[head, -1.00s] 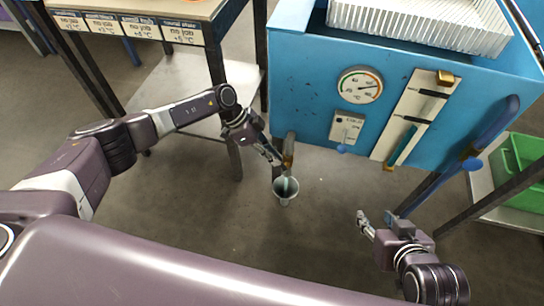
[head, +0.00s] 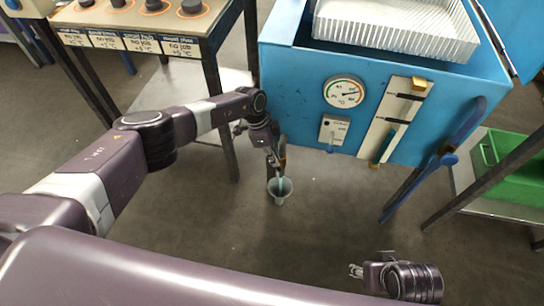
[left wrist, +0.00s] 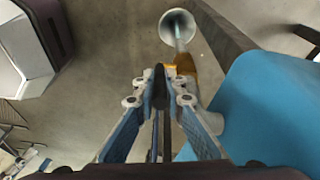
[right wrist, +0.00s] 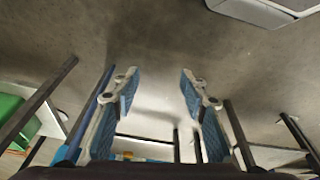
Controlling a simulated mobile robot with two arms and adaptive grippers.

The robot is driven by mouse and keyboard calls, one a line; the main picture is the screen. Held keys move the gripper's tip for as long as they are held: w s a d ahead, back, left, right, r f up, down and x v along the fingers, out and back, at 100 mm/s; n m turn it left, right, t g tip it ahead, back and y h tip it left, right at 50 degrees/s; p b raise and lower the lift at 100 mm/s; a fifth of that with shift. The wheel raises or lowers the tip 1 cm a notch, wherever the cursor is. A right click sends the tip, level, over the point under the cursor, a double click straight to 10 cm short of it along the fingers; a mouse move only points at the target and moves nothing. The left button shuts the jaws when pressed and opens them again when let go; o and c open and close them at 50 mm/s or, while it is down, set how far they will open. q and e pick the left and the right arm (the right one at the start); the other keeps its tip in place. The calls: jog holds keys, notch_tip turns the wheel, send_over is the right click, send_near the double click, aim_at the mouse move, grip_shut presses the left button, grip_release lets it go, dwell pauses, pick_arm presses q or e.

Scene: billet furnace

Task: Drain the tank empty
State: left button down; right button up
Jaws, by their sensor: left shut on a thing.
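The blue tank (head: 300,115) stands at centre right. A brass drain valve (left wrist: 185,65) sits under it. My left gripper (left wrist: 160,88) is shut on the valve's dark lever (left wrist: 159,90); in the head view the gripper (head: 277,158) partly hides the valve. A pale blue stream (head: 281,183) runs from the outlet into a grey bucket (head: 280,197) on the floor; the bucket also shows in the left wrist view (left wrist: 178,26). A level gauge (head: 397,120) on the tank front shows teal low in its tube. My right gripper (right wrist: 160,85) is open and empty, low over the floor.
A dial gauge (head: 344,92) and a small switch box (head: 333,130) are on the tank front. A labelled table (head: 140,45) stands at left. A green crate (head: 510,165) sits on a low shelf at right. Floor between is clear.

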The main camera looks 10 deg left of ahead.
pick_arm(q)
jog(key=shift+d+y+p, duration=0.35)
jog(key=shift+y+p, duration=0.15)
jog(key=shift+p, duration=0.05)
pick_arm(e)
jog(key=shift+s+f, duration=0.1)
jog(key=shift+f, duration=2.6)
pick_arm(q)
jog(key=c, duration=2)
grip_release()
jog(key=shift+r, duration=0.1)
jog(key=shift+w+a+r, duration=0.1)
jog(key=shift+a+r, duration=0.05)
jog(key=shift+r, duration=0.65)
jog(key=shift+a+r, duration=0.2)
jog(key=shift+r, duration=0.8)
jog(key=shift+a+r, duration=0.15)
jog(key=shift+r, duration=0.9)
jog(key=shift+a+r, duration=0.2)
jog(key=shift+r, duration=0.8)
jog(key=shift+c, duration=0.2)
